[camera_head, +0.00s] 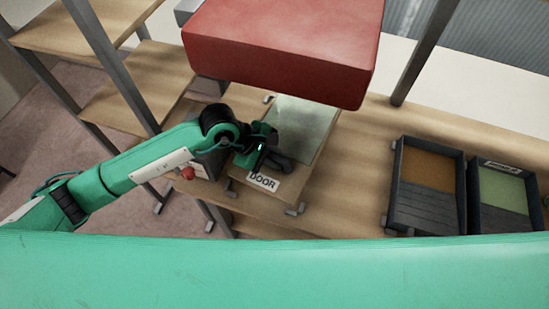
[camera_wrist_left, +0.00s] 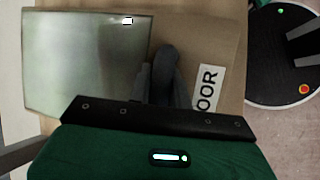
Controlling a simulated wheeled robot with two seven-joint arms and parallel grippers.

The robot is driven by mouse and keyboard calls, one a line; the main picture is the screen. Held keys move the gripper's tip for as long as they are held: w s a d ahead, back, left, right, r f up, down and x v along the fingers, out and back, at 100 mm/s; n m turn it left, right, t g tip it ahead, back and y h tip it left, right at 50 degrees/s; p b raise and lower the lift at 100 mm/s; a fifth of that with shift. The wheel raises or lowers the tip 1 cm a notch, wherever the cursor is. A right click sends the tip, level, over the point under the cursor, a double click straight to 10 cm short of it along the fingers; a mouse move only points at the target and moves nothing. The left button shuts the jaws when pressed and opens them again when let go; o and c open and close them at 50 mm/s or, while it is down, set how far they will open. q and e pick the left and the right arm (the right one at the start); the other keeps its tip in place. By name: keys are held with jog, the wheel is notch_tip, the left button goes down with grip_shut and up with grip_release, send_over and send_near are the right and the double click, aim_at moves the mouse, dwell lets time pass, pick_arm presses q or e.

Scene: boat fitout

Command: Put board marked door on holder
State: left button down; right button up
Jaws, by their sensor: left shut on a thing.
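The board marked DOOR (camera_head: 240,192) is tan with a grey-green panel (camera_head: 305,125) and a white DOOR label (camera_head: 263,181). It is over the wooden bench; whether it touches the bench is unclear. Small grey brackets (camera_head: 296,210) show at its near edge and another (camera_head: 267,99) at its far left; they look like the holder. My left gripper (camera_head: 280,163) is shut on the board, between panel and label. My right gripper is not in view.
A large red block (camera_head: 285,50) hangs into view above the bench's far side. Two dark trays (camera_head: 397,180) with an orange and a green panel stand at the right. Wooden shelves on grey posts (camera_head: 110,60) stand at the left. Bare bench (camera_head: 345,180) lies between board and trays.

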aim_at(266, 168)
pick_arm(q)
notch_tip(266, 168, down, 5)
jog(key=shift+s+f+p, duration=0.1)
jog(key=shift+f+p, duration=0.1)
jog(key=shift+p, duration=0.4)
jog(key=shift+s+f, duration=0.15)
jog(key=shift+f, duration=0.15)
jog(key=c, duration=1.3)
grip_release()
jog(key=shift+a+f, duration=0.15)
jog(key=shift+f, duration=0.1)
jog(key=shift+a, duration=0.1)
jog(key=shift+c, duration=0.2)
jog(key=shift+o, duration=0.7)
jog(key=shift+a+r+b, duration=0.25)
jog(key=shift+r+b, duration=0.05)
jog(key=v, duration=0.4)
jog(key=b+v, duration=0.1)
jog(key=v, duration=0.2)
jog(key=b+v, duration=0.1)
jog(key=v, duration=0.3)
jog(key=shift+w+d+r, duration=0.2)
jog(key=shift+r, duration=0.3)
